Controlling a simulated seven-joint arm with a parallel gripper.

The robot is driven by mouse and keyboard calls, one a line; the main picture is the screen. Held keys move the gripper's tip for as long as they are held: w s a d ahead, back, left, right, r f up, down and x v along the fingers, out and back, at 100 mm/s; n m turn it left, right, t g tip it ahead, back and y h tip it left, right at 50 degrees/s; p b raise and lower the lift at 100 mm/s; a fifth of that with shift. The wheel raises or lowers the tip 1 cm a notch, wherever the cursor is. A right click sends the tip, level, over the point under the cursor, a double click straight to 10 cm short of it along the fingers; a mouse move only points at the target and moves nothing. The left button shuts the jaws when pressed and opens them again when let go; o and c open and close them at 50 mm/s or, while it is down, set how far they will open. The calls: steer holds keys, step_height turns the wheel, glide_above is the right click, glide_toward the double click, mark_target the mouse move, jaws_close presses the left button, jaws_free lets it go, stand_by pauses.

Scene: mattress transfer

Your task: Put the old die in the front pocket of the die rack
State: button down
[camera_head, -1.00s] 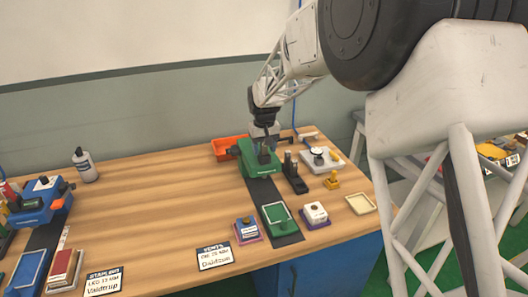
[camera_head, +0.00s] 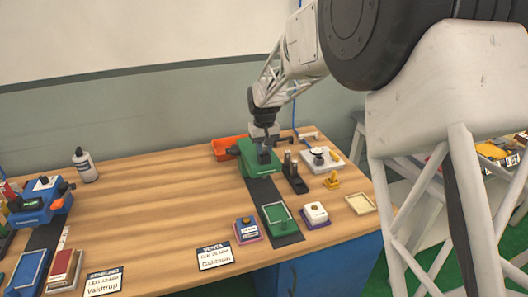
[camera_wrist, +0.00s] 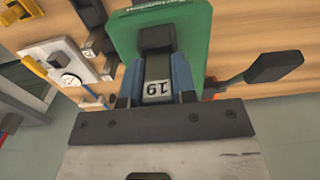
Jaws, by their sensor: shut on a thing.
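My gripper (camera_wrist: 154,82) is shut on the old die (camera_wrist: 157,91), a small block whose pale end face reads "19" or "61". It sits between the two blue-grey fingers in the wrist view. In the head view my gripper (camera_head: 264,152) is at the front of the green press (camera_head: 249,165), and the die cannot be made out there. I cannot tell whether the die still touches the press. The black die rack (camera_head: 296,184) stands just right of the press, with pale-topped dies upright in its rear part. The rack (camera_wrist: 90,14) also shows partly in the wrist view.
A grey tray with a round dial (camera_head: 318,158) and a yellow piece (camera_head: 332,181) stand right of the rack. The table's middle is clear.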

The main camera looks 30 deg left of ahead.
steer(key=shift+r, duration=0.1)
steer(key=shift+r, duration=4.95)
glide_above(300, 189)
step_height(300, 189, down, 14)
steer(key=shift+f, duration=0.15)
steer(key=shift+f, duration=2.4)
steer(key=shift+f, duration=0.15)
steer(key=shift+f, duration=2.35)
